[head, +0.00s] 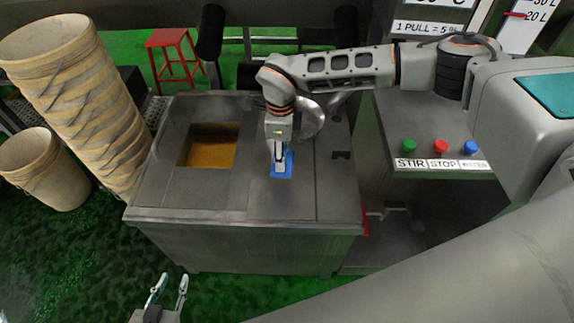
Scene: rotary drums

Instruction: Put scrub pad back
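A flat blue piece, which looks like the scrub pad (289,164), is on the right part of the metal counter top (332,190). My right gripper (279,170) reaches in from the right and points down right at the blue piece, covering its middle. Its fingers look close together, but I cannot tell whether they grip the pad or only stand over it. My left gripper (168,287) is low in the picture, in front of the counter over the green floor. Its two fingers are apart, with nothing between them.
A square opening with brown liquid (212,152) lies left of the pad. Stacked buckets (80,95) and a single bucket (42,168) stand at left. A red stool (174,58) is behind. Green, red and blue buttons (439,146) sit on the right-hand unit.

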